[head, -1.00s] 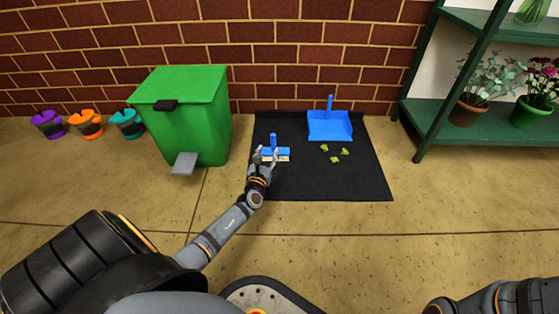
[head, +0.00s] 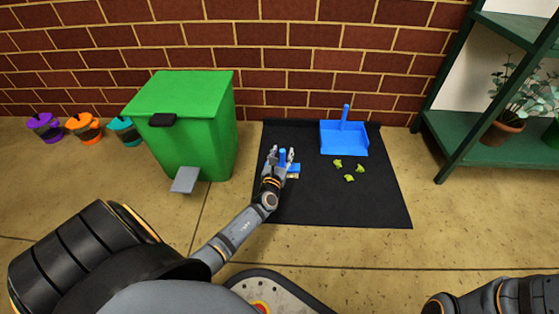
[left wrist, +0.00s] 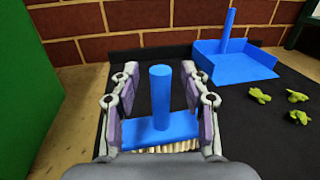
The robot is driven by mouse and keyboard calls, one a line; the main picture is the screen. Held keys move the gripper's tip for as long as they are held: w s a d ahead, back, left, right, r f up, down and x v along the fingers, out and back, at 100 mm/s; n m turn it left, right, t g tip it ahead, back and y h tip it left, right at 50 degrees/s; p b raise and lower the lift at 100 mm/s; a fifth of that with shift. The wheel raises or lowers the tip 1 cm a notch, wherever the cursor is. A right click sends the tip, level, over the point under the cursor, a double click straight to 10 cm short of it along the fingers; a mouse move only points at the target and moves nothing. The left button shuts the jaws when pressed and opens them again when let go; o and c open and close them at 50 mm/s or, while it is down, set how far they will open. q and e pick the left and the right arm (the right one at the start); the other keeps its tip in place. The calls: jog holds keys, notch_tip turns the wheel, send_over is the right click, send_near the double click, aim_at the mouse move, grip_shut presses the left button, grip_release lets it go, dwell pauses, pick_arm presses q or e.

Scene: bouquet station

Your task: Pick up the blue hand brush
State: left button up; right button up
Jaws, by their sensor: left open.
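The blue hand brush (left wrist: 160,128) sits on the black mat (head: 340,200), with its handle upright and pale bristles underneath. In the head view the brush (head: 294,168) is partly hidden by my left gripper (head: 281,155). In the left wrist view the two fingers of my left gripper (left wrist: 160,98) are open, one on each side of the upright handle, with gaps between them and it. My right gripper is not in view; only part of my right arm shows at the bottom right.
A blue dustpan (head: 343,138) stands at the back of the mat, with several green scraps (head: 349,178) in front of it. A green bin (head: 190,125) with a grey pedal is left of the mat. A green shelf (head: 470,150) with plants is at right. Colored pots (head: 84,128) line the wall.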

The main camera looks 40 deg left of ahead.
pick_arm(q)
jog(key=shift+w, duration=0.25)
jog(key=shift+r, duration=0.15)
grip_shut()
